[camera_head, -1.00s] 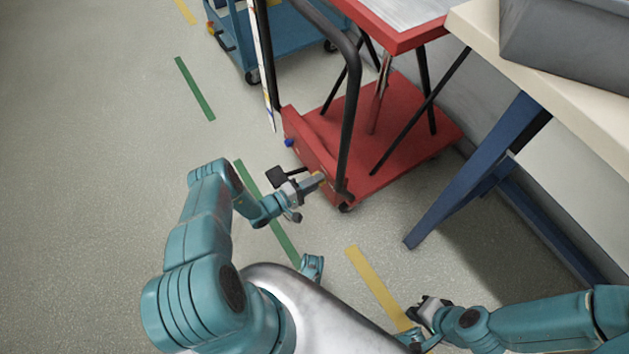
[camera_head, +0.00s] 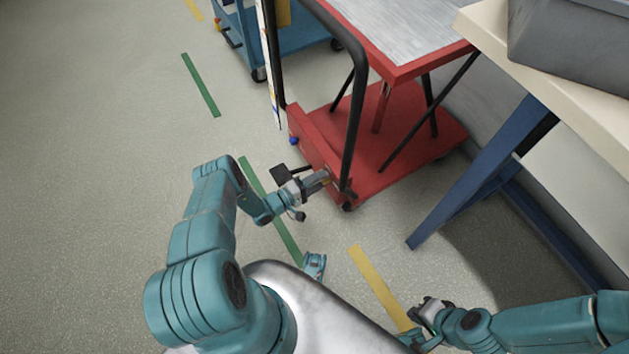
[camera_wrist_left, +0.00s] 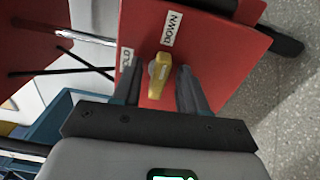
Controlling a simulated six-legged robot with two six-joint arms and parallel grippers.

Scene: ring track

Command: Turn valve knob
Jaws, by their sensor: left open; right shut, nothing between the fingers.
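The valve knob (camera_wrist_left: 159,75) is a yellow lever on the red panel (camera_wrist_left: 220,60) in the left wrist view. Labels DOWN (camera_wrist_left: 171,28) and a partly hidden one ending in OLD (camera_wrist_left: 126,60) sit by it. My left gripper (camera_wrist_left: 158,88) is open, with one finger on each side of the knob; whether they touch it I cannot tell. In the head view my left gripper (camera_head: 322,182) is at the end of the red cart (camera_head: 395,140), and the knob is mostly hidden. My right gripper (camera_head: 424,308) is shut and empty at the lower right.
The cart's black handle (camera_head: 355,120) rises close beside my left gripper. A table with a blue leg (camera_head: 465,185) stands at the right, with a grey bin (camera_head: 570,45) on top. A blue cart (camera_head: 290,45) stands behind. The floor at the left is clear.

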